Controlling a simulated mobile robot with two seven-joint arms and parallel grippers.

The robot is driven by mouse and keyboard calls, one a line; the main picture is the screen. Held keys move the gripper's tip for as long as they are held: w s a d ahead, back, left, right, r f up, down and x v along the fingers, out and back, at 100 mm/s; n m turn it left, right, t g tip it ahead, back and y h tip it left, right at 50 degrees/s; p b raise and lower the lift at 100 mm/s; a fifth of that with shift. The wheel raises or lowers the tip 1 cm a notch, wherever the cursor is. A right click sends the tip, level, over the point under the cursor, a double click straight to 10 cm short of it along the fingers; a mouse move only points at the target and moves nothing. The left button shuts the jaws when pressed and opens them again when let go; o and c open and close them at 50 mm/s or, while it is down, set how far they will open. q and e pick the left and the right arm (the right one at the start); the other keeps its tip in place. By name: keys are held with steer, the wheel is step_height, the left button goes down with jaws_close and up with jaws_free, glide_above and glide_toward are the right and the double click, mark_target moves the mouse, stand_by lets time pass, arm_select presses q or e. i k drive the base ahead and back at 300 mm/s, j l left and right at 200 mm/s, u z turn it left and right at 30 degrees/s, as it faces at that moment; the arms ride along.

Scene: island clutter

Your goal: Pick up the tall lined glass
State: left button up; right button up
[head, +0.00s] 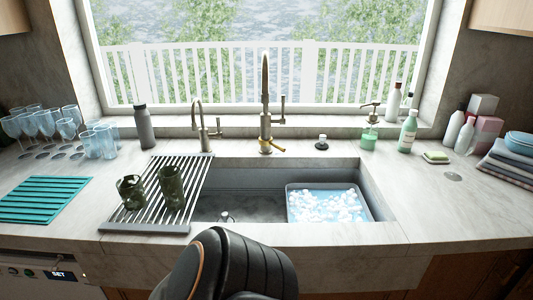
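Two dark green glasses stand on the slatted drying rack over the left of the sink. The taller glass (172,187) is on the right and has a mottled surface; the shorter glass (130,191) is to its left. Clear bluish tumblers (106,141) stand on the left counter beside stemmed glasses (47,123). I cannot make out clear lines on any glass at this size. Neither of my grippers is in view. A dark rounded part of my own body rises at the bottom middle, in front of the sink.
The drying rack (147,224) spans the sink's left side. The sink (255,179) holds a tub (371,213) of foamy water. Faucets (265,115) and a grey bottle (144,126) stand behind. A teal mat (42,199) lies left; bottles and towels (512,160) are right.

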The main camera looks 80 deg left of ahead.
mark_target(173, 189)
steer(key=u, duration=3.45)
